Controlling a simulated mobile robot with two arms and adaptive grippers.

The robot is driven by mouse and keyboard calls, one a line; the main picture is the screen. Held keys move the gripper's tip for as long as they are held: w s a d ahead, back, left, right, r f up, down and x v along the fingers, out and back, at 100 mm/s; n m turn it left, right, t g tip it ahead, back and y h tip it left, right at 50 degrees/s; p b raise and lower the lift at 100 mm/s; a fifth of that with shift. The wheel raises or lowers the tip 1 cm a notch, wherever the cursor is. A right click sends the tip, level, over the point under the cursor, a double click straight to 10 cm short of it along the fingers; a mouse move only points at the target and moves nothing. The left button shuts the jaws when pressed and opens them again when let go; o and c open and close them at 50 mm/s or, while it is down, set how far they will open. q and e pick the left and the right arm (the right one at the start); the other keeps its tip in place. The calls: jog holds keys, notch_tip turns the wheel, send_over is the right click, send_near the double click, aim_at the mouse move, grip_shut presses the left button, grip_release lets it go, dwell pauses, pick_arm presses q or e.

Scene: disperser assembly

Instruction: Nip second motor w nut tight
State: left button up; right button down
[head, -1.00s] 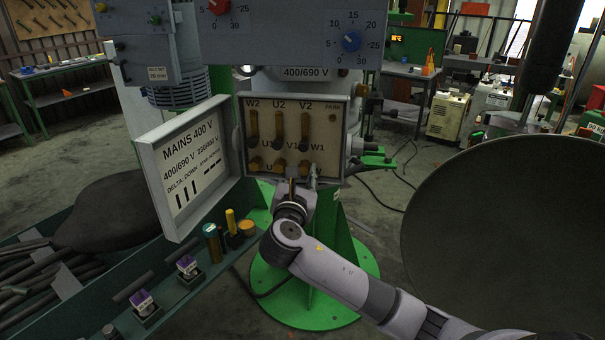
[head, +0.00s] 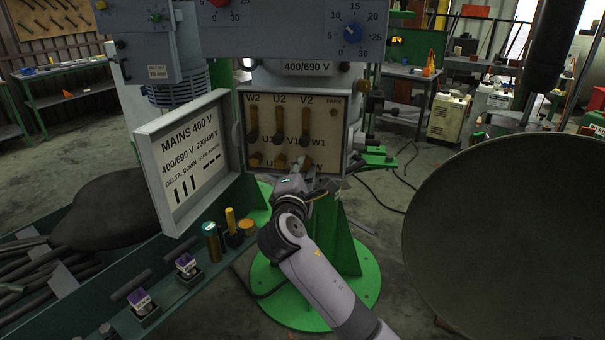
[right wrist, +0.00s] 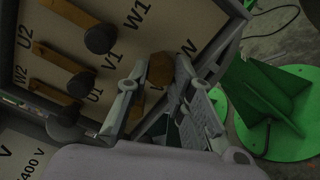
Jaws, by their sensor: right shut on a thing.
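The open motor terminal box (head: 348,120) faces me, with a pale board marked W2, U2, V2 above and U1, V1, W1 below. Brass-brown links and dark round nuts sit on the upper terminals. A lower row of brown nuts includes one at the left (head: 256,160). My right gripper (head: 303,172) is at the right end of that lower row, by the W mark. In the right wrist view its fingers (right wrist: 160,78) are closed on the sides of a brown W nut (right wrist: 160,64). The fingers hide part of the nut and its stud. My left gripper is not visible.
The box's open lid (head: 190,155) with the MAINS 400 V label stands at the left. A green tray (head: 165,305) below it holds small parts. The green stand (head: 365,270) is beneath the box. A large dark round shape (head: 510,240) fills the right.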

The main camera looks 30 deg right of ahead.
jog(key=m+b, duration=0.2)
jog(key=m, duration=0.3)
jog(key=shift+f+m, duration=0.15)
jog(key=shift+m, duration=0.15)
jog(key=shift+m+b, duration=0.9)
jog(key=shift+m, duration=1.1)
jog(key=c, duration=1.4)
grip_release()
jog(key=shift+r, duration=0.2)
jog(key=v, duration=0.7)
jog(key=shift+s+a, duration=0.2)
